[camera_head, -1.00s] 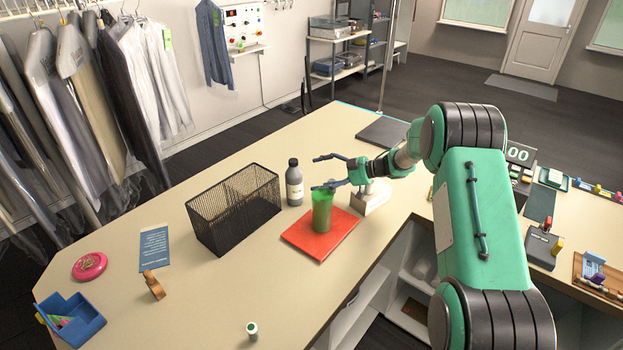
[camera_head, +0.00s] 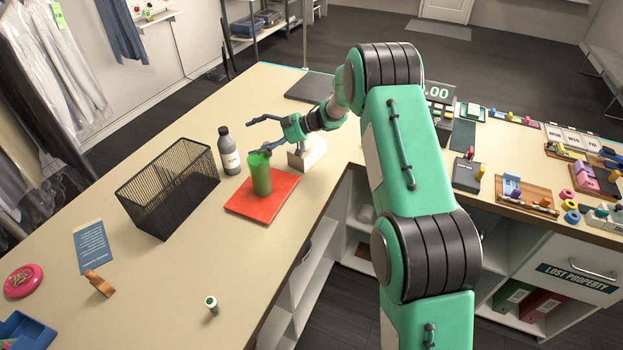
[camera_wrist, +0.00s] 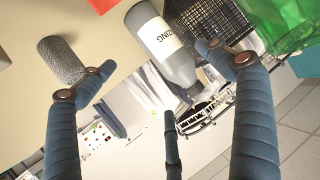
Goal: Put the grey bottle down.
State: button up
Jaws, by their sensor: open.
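The grey bottle (camera_head: 229,155), with a dark cap and a white label, stands upright on the beige counter beside the black wire basket. It also shows in the wrist view (camera_wrist: 163,45), at the upper middle with its label visible. My gripper (camera_head: 259,135) is open, to the right of the bottle in the head view, its fingers spread and apart from it. In the wrist view my blue fingers (camera_wrist: 160,68) are spread with the bottle beyond them, and nothing is held.
A green cup (camera_head: 260,176) stands on a red mat (camera_head: 262,204) just right of the bottle, close to my lower finger. The black wire basket (camera_head: 168,188) is at left. A white block (camera_head: 307,154) is under my wrist. The front counter is mostly clear.

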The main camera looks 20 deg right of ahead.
jog(key=w+d+r+m+t+h, duration=0.1)
jog(key=d+r+m+t+h, duration=0.2)
jog(key=r, duration=0.8)
jog(key=w+d+r+m+t+h, duration=0.1)
jog(key=d+r+t+h, duration=0.2)
jog(key=r, duration=0.9)
jog(key=s+d+r+m+t+h, duration=0.1)
jog(key=s+d+r+m+h, duration=0.2)
jog(key=s+r, duration=0.3)
jog(key=s+d+r+m+t+h, duration=0.1)
jog(key=s+d+r+m+h, duration=0.15)
jog(key=s+r+h, duration=0.4)
jog(key=s+d+f+m+g, duration=0.1)
jog(key=s+f+m+g, duration=0.1)
jog(key=s, duration=1)
jog(key=s+d+f+m+g, duration=0.1)
jog(key=s+f+m+g, duration=0.1)
jog(key=s, duration=1.1)
jog(key=s+a+f+g+y, duration=0.1)
jog(key=s+a+f, duration=0.1)
jog(key=s, duration=0.6)
jog(key=s+a+f+g+y, duration=0.1)
jog(key=s+f, duration=0.3)
jog(key=s, duration=0.4)
jog(key=s+a+f+g+y, duration=0.1)
jog(key=s+a, duration=0.3)
jog(key=s, duration=0.4)
jog(key=shift+f+g, duration=0.4)
jog(key=shift+f, duration=0.5)
